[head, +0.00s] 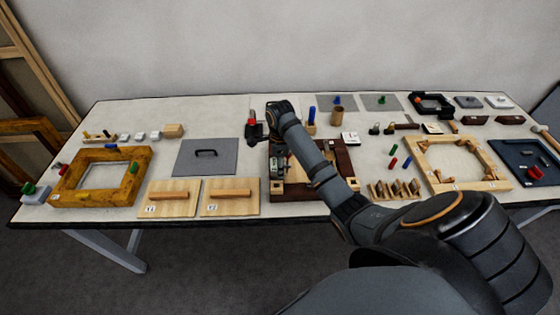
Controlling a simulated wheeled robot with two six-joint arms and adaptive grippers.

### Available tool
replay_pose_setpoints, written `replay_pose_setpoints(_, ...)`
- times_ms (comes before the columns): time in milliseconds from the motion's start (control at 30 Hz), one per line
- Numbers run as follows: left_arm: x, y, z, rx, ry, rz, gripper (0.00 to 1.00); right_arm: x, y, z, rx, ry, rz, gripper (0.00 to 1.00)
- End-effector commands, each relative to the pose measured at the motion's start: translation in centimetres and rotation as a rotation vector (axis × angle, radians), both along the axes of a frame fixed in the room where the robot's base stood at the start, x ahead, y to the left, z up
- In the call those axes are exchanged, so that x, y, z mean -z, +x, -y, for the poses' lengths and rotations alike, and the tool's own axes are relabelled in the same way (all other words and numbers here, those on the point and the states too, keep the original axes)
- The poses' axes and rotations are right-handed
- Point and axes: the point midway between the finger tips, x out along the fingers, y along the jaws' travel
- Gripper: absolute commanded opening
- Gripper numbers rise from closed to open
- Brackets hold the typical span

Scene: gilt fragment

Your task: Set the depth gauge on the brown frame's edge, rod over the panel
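The brown frame (345,160) lies on the table at the middle, with a pale panel partly visible inside it. My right arm crosses over it from the lower right and hides much of its middle. My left gripper is out of view.
A yellow-brown frame (75,190) is farther left. A pale wooden frame (428,162) and a slotted rack (395,189) stand right. Small items line the back.

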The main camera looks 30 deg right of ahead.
Motion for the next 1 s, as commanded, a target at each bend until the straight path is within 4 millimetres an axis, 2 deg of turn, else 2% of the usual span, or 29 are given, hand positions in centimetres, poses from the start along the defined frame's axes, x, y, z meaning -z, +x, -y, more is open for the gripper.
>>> replay_pose_setpoints(367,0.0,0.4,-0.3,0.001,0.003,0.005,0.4,0.1,0.0,0.0,0.0,0.0,0.0,0.21)
replay_pose_setpoints(967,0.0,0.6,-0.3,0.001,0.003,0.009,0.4,1.4,-0.1,-0.1,0.0,0.002,-0.006,0.21)
replay_pose_setpoints(1000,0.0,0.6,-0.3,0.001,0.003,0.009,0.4,1.4,-0.1,-0.1,0.0,0.002,-0.006,0.6)
